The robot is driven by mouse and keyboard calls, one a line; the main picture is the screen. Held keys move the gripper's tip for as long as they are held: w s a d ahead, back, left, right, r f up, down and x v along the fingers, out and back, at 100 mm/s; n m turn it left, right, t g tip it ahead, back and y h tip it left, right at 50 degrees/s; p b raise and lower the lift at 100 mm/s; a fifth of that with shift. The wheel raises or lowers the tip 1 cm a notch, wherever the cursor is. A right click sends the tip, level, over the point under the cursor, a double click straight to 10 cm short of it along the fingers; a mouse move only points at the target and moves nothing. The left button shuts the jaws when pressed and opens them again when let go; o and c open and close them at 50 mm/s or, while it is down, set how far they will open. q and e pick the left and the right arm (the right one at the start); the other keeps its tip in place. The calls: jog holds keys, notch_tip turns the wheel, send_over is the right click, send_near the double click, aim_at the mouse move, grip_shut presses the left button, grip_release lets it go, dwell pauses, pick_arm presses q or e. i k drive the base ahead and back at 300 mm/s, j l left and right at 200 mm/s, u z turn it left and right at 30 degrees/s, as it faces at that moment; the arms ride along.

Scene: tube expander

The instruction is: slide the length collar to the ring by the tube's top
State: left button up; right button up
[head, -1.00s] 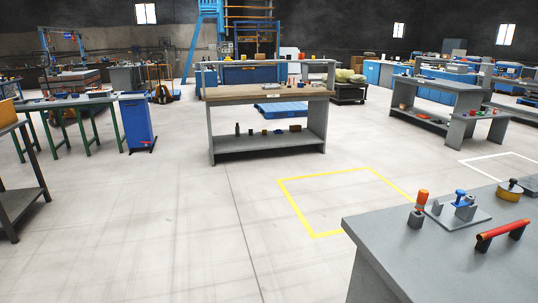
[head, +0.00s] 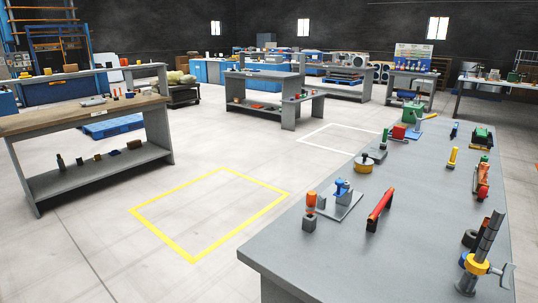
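A tool that looks like the tube expander (head: 487,237) stands at the near right end of the grey bench. Its grey tube is tilted, top leaning right, with dark ring lines around it. A yellow collar-like part (head: 477,265) sits around its lower part, well below the top; I cannot tell for sure that this is the length collar. A pale handle-like part sticks out to the right of it, and a bit of blue shows beside the yellow part. Neither of my grippers is in view.
The grey bench (head: 300,262) also carries a red bar handle (head: 380,206), an orange-topped tool (head: 310,205), a plate with a blue clamp (head: 341,193), a round brass-coloured pot (head: 363,164) and a yellow cylinder (head: 452,157). Open floor with a yellow outline (head: 160,237) lies left of it.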

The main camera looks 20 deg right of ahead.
aim_at(476, 268)
jog(key=i+j+z, duration=0.2)
jog(key=z, duration=0.15)
jog(key=i+j+z, duration=0.2)
jog(key=j+z, duration=0.15)
jog(key=i+j+z, duration=0.15)
jog(key=j+z, duration=0.2)
jog(key=i+j+z, duration=0.1)
jog(key=j+z, duration=0.6)
jog(key=i+j+z, duration=0.25)
jog(key=i+l, duration=0.1)
